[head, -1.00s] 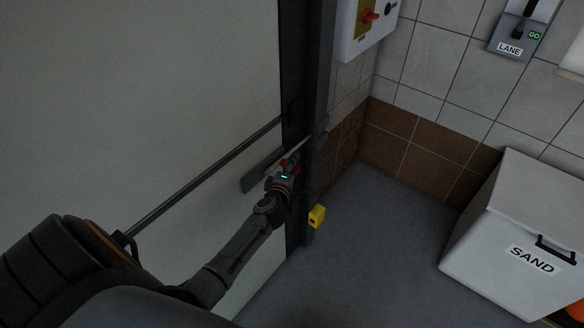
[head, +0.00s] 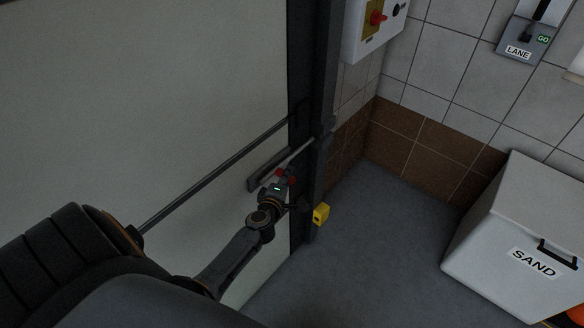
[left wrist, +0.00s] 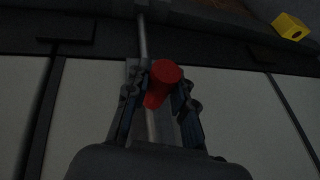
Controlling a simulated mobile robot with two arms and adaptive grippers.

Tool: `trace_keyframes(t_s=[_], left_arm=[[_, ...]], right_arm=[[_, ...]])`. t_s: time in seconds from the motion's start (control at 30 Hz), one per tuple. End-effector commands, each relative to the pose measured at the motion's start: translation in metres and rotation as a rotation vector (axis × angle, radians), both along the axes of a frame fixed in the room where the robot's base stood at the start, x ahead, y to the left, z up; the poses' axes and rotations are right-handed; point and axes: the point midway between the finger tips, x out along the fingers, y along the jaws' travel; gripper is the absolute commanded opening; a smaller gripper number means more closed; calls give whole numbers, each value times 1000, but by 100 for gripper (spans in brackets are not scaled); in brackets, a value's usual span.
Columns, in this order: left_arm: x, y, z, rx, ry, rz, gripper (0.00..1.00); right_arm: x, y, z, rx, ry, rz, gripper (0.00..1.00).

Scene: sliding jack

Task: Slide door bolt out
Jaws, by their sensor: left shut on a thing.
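The door bolt is a thin grey rod (head: 304,145) on a dark plate (head: 268,163) near the edge of the pale door (head: 150,90). In the head view it reaches up and right to the dark door post (head: 316,90). Its red knob (left wrist: 163,80) sits between the fingers of my left gripper (left wrist: 160,92), which is shut on it. In the left wrist view the rod (left wrist: 143,40) runs up toward the dark frame. My right gripper is not in view.
A long dark bar (head: 220,170) crosses the door beside my left arm. A yellow block (head: 321,213) is low by the post. A white SAND bin (head: 500,225) stands at the right. A box with a red switch (head: 376,18) is on the wall. The floor between is clear.

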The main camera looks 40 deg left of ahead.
Motion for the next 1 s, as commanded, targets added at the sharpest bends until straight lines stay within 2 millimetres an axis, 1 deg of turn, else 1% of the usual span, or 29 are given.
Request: trace_keyframes(t_s=[0.03,0.2,0.23,0.33,0.6,0.73,0.87,1.0], left_arm=[[-2,1,-3,-1,6,3,0],[-2,1,-4,0,8,4,0],[-2,1,-4,0,8,4,28],[-2,1,-4,0,8,4,48],[-1,1,-3,-1,5,3,48],[-6,-1,-2,1,6,3,48],[-21,-6,2,1,7,1,48],[-48,-14,8,1,8,2,48]], right_arm=[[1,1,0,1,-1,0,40],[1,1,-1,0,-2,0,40],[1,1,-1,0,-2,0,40],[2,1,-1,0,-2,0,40],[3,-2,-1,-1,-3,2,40],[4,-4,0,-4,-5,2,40],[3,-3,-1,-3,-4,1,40],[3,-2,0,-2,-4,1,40]])
